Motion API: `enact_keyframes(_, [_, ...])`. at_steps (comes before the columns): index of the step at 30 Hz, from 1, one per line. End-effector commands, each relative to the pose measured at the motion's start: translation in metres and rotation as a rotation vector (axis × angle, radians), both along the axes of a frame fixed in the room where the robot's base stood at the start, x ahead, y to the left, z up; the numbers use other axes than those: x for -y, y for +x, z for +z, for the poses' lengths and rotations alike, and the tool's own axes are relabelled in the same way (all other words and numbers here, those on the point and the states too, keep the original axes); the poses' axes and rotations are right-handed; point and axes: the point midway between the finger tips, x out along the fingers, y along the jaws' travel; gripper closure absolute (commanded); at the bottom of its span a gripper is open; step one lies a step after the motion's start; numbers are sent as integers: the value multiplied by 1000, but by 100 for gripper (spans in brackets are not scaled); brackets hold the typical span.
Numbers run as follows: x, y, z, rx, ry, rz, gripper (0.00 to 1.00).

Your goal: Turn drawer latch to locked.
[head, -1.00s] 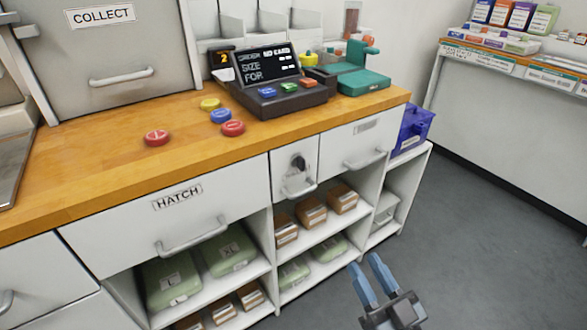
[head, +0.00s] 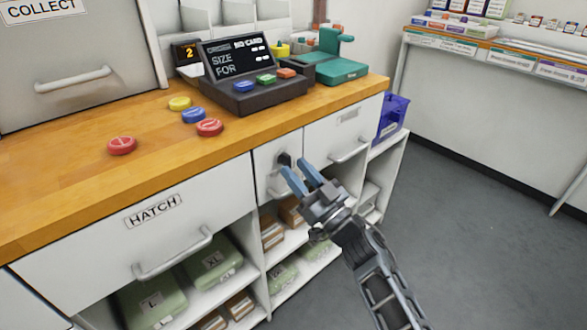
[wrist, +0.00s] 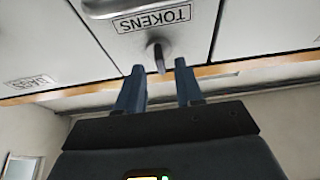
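The drawer latch (head: 284,158) is a dark knob on the front of a narrow white drawer (head: 263,172) under the counter. The inverted wrist view shows it as a round plate with a dark lever (wrist: 159,60), beside a TOKENS label (wrist: 152,18). The lever points toward the counter edge, slightly tilted. My gripper (head: 297,168) is open, its two blue fingers close in front of the latch. In the wrist view the lever lies between the finger lines, just beyond the tips, with no clear contact. The fingers partly hide the drawer front in the head view.
The drawer's handle (head: 283,192) is below the latch. The HATCH drawer (head: 130,240) is at left and another drawer handle (head: 350,151) at right. The wooden counter (head: 170,145) overhangs above. Open shelves with boxes are below. Floor at right is clear.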

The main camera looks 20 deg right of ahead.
Motion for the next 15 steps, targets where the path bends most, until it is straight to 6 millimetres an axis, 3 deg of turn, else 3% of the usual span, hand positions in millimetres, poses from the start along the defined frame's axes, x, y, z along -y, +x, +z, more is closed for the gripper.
enact_keyframes(6, [-5,14,6,0,1,1,64])
enact_keyframes(15, [-6,15,6,-1,1,0,67])
